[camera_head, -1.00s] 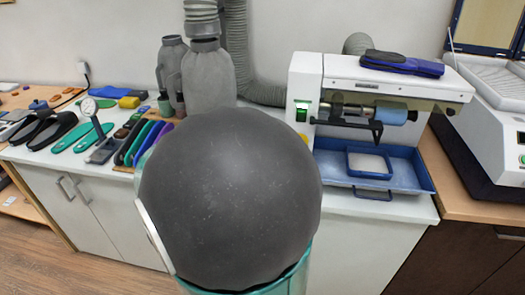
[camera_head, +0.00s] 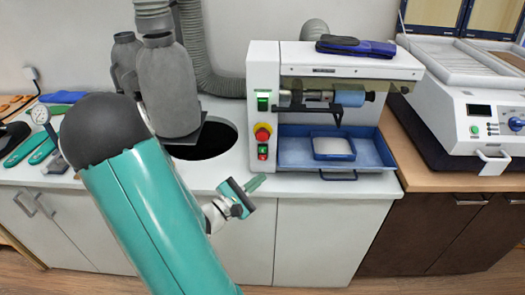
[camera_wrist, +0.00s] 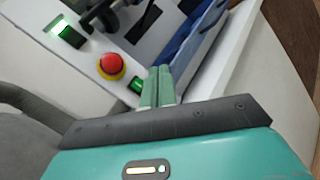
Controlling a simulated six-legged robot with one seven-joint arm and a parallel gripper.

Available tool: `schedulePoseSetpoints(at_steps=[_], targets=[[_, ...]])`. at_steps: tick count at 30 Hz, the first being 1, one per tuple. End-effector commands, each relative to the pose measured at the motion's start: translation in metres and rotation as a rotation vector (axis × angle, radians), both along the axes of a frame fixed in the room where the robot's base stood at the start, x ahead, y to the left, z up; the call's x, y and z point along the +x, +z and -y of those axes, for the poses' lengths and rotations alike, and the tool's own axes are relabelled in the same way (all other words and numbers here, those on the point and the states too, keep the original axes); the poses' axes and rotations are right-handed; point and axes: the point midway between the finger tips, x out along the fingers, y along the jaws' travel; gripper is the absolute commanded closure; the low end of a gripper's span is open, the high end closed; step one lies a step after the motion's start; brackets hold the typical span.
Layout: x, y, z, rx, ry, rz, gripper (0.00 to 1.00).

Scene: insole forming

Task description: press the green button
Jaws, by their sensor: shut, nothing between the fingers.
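The white grinding machine (camera_head: 262,70) stands on the counter with a column of controls on its left front. A lit green switch (camera_head: 263,100) is at the top, a red emergency stop (camera_head: 262,132) on a yellow base below it, and a small green button (camera_head: 263,149) lowest. In the wrist view the small green button (camera_wrist: 136,86) is just left of my fingertips, partly hidden by them; I cannot tell if they touch. My gripper (camera_head: 258,182) is shut and empty, in front of the counter edge below the controls. Its green fingers (camera_wrist: 159,78) also show in the wrist view.
A blue tray (camera_head: 290,158) sits under the machine's spindle. A dark round hole (camera_head: 205,140) in the counter and a grey hose (camera_head: 215,80) are to the left. Another white machine (camera_head: 450,115) with a green button (camera_head: 475,130) stands at the right.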

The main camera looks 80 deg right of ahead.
Motion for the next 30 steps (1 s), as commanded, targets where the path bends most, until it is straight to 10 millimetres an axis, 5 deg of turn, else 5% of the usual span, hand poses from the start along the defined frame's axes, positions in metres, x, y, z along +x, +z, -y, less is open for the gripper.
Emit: schedulePoseSetpoints(at_steps=[21,30], targets=[[0.017,0.000,0.075,0.000,-0.001,0.000,1.00],[0.019,0.000,0.086,0.000,-0.001,0.001,1.00]])
